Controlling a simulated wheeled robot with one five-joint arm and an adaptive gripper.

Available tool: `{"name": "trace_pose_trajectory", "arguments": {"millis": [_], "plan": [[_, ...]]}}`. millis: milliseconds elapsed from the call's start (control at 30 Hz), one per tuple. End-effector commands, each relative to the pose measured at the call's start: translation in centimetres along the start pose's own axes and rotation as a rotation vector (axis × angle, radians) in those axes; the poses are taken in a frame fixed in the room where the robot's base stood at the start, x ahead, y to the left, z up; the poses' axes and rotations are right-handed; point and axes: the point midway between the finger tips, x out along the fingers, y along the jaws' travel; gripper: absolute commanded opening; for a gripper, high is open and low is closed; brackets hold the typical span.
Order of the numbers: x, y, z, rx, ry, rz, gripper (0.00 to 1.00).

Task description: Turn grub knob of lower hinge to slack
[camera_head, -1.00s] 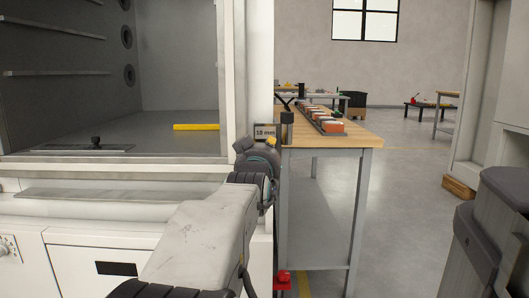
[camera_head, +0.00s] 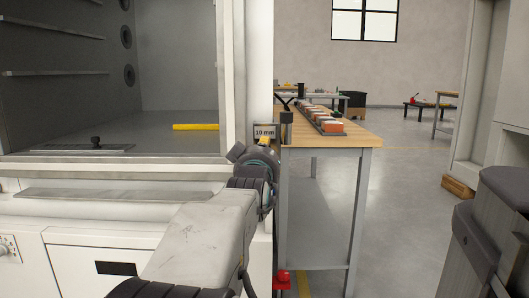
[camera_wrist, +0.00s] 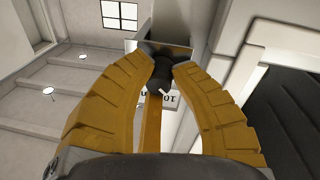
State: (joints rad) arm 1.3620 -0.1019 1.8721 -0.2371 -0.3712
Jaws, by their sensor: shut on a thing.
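The dark round knob (camera_wrist: 162,72) sits between the two yellow fingertips of my gripper (camera_wrist: 160,64) in the wrist view. The fingers touch it from both sides, and a small pale mark shows on its near end. A "10 mm" label plate (camera_wrist: 158,98) appears upside down behind it. In the head view the same plate (camera_head: 264,131) is on the chamber's right front post, with a dark upright cylinder (camera_head: 287,118) beside it. My gripper (camera_head: 266,139) is just below the plate there, its fingers mostly hidden by the wrist.
The chamber (camera_head: 170,90) stands open on the left, with a yellow bar (camera_head: 196,127) on its floor. A wooden-topped bench (camera_head: 345,142) with several orange-and-white items stands behind the post. A red object (camera_head: 282,280) is low beside it. Open floor (camera_head: 400,210) lies to the right.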

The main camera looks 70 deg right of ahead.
Motion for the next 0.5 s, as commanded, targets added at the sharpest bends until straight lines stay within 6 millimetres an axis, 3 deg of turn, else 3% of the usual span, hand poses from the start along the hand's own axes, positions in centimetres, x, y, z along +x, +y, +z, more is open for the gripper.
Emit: {"name": "trace_pose_trajectory", "arguments": {"millis": [500], "plan": [[0.05,-0.20,-0.19,-0.207,0.026,0.008,0.00]]}}
